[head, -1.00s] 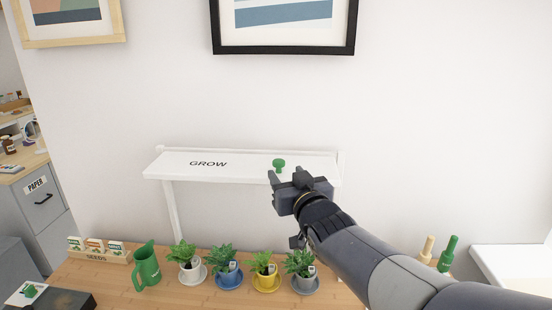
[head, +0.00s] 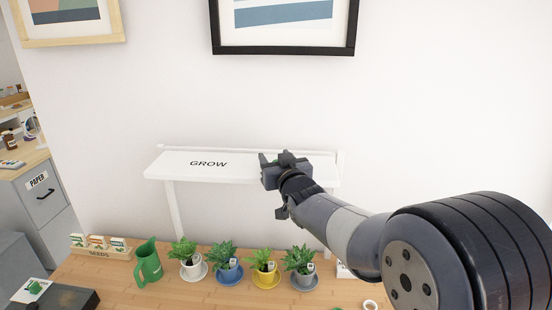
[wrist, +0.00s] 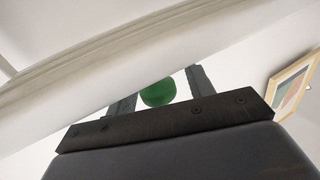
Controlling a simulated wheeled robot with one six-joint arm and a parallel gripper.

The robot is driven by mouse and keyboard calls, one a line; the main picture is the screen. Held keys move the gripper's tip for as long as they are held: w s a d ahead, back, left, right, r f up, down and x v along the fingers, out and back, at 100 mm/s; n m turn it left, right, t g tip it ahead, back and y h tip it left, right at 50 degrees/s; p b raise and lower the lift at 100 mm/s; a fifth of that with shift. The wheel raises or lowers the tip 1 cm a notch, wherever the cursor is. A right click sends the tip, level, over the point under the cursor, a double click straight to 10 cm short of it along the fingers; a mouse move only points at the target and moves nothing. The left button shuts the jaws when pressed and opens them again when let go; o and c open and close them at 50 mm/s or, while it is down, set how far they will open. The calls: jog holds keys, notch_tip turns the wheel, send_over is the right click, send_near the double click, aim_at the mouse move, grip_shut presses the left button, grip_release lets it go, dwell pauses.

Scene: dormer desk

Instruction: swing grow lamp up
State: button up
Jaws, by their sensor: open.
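The grow lamp (head: 228,166) is a long white panel marked GROW, held above the desk on white posts against the wall. In the head view my gripper (head: 271,160) is at the right part of the lamp and hides its green knob. In the wrist view the green knob (wrist: 158,92) shows between the two dark fingers of my gripper (wrist: 157,90), with space on both sides. The fingers are open and not closed on the knob. The pale edge of the lamp (wrist: 60,95) runs slantwise close to the fingers.
Several potted plants on saucers stand in a row below the lamp, including one in a yellow pot (head: 264,277). A green jug (head: 148,262) and a seed rack (head: 100,247) stand to the left. A black-framed picture (head: 284,47) hangs above; the wall between is bare.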

jog(key=shift+c, duration=0.3)
grip_shut()
jog(key=shift+r, duration=0.1)
